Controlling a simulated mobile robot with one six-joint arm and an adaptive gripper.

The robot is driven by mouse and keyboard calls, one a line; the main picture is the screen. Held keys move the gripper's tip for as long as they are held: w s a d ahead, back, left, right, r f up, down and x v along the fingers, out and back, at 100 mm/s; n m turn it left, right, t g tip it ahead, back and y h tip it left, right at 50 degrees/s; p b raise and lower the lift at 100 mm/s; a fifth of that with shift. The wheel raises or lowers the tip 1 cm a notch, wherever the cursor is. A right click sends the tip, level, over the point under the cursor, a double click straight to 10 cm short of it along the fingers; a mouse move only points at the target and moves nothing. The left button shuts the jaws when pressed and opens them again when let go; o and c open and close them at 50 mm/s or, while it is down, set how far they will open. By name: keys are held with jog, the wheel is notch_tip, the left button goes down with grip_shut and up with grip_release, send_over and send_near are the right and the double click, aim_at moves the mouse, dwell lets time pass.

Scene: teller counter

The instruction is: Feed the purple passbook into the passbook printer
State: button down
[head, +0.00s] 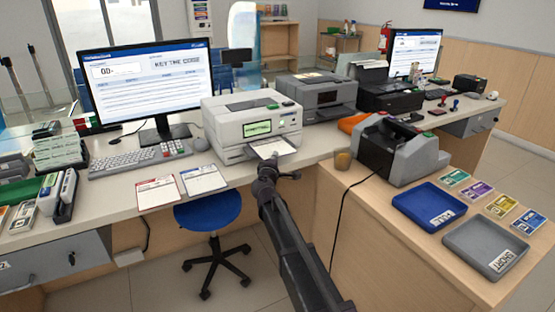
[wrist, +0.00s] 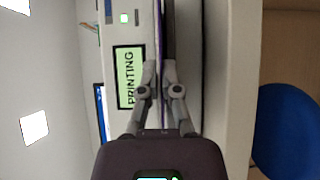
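The passbook printer (head: 252,128) is a pale box on the counter with a green screen, which reads PRINTING in the wrist view (wrist: 129,77). An open, pale-paged passbook (head: 273,148) sticks out of its front slot in the head view. In the wrist view it is nearly edge-on, a thin strip with a purple edge (wrist: 158,28), running into the slot. My gripper (head: 267,178) is at the printer's front, at the passbook's outer end. Its fingers (wrist: 161,72) are close together on either side of the passbook and look shut on it. The inserted part is hidden.
A keyboard (head: 138,158) and two paper forms (head: 182,186) lie left of the printer. A note counter (head: 400,150) stands to the right, with blue (head: 405,203) and grey (head: 462,262) trays and several coloured cards beyond. A blue stool (head: 208,212) stands below the counter.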

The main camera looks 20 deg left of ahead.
jog(key=c, duration=0.7)
grip_release()
jog(key=shift+s+d, duration=1.15)
jog(key=shift+d, duration=0.2)
jog(key=shift+s+d, duration=1.1)
jog(key=shift+d, duration=0.25)
